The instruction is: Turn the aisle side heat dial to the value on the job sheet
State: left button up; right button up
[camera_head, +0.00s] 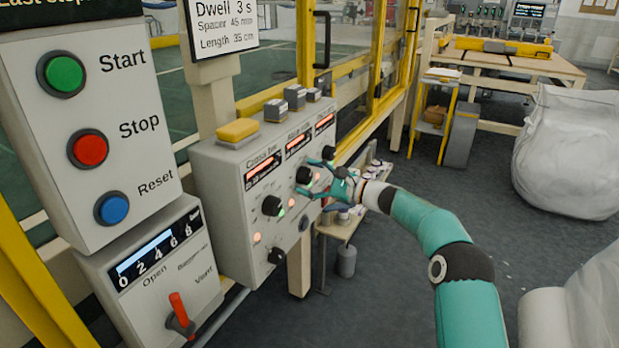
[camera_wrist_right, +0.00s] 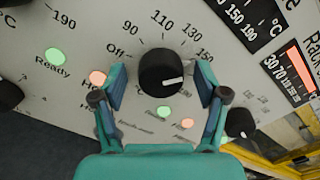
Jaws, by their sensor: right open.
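The grey heater panel (camera_head: 225,170) carries several black dials under red-lit displays. My right gripper (camera_head: 316,179) is open at the middle dial (camera_head: 304,175). In the right wrist view this black dial (camera_wrist_right: 160,72) sits between the two spread fingers, with a visible gap on each side. Its white mark points right. Its scale reads Off, 90, 110, 130, 150 and on, with the rest partly hidden by a finger. The job sheet (camera_head: 222,30) shows dwell, spacer and length; its top is cut off, and I see no heat value. My left gripper is out of view.
Another dial (camera_head: 272,206) is to the left on the panel, and one (camera_head: 328,152) is to the right. A box with Start, Stop and Reset buttons (camera_head: 90,150) stands at left, above a red lever (camera_head: 180,315).

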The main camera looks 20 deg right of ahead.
jog(key=c, duration=1.2)
jog(key=shift+o, duration=0.2)
jog(key=m+p, duration=0.3)
jog(key=p, duration=0.1)
jog(key=shift+r, duration=0.2)
jog(key=shift+f+m+p, duration=0.15)
jog(key=shift+m+p, duration=1.1)
jog(key=shift+m, duration=0.65)
